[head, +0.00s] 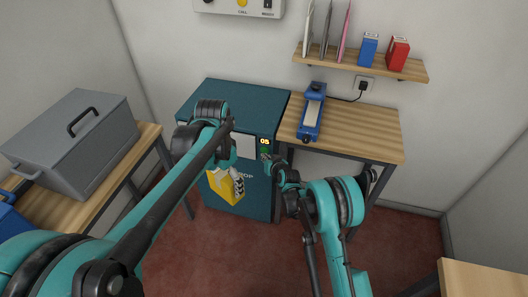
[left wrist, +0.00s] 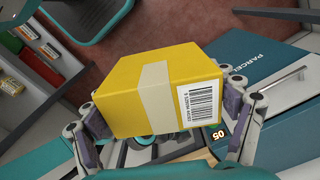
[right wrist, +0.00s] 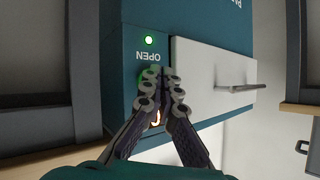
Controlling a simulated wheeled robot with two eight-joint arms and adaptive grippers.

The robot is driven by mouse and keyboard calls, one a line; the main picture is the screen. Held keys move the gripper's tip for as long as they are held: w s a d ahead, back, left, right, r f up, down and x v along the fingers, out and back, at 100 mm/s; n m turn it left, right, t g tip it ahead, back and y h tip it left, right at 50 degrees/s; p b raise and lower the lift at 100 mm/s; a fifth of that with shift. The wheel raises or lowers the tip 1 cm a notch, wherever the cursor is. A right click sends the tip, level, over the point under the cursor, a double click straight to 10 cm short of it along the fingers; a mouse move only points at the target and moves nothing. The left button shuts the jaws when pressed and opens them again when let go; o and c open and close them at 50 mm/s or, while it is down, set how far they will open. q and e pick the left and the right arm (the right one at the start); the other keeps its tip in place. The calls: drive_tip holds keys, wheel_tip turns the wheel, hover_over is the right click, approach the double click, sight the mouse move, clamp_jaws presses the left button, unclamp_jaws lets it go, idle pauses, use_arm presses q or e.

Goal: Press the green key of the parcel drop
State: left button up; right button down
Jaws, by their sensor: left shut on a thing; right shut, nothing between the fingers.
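The parcel drop (head: 240,98) is a teal cabinet against the back wall. Its front panel has a lit green lamp (right wrist: 149,40) above the word OPEN and an orange display (head: 264,142) reading 05. My right gripper (right wrist: 162,72) is shut and empty, its fingertips over the green key (right wrist: 146,76), which is mostly hidden behind them. I cannot tell whether they touch it. My left gripper (left wrist: 162,108) is shut on a yellow parcel (left wrist: 140,85) with a tape strip and barcode label. The parcel (head: 224,188) is held in front of the cabinet.
The drop's pale hatch (right wrist: 210,80) with a bar handle is beside the key panel and looks closed. A wooden table (head: 360,130) with a blue device (head: 312,112) stands right of the cabinet. A grey lidded box (head: 75,145) is on the left bench.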

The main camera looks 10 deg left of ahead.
drive_tip(key=shift+s, duration=2.65)
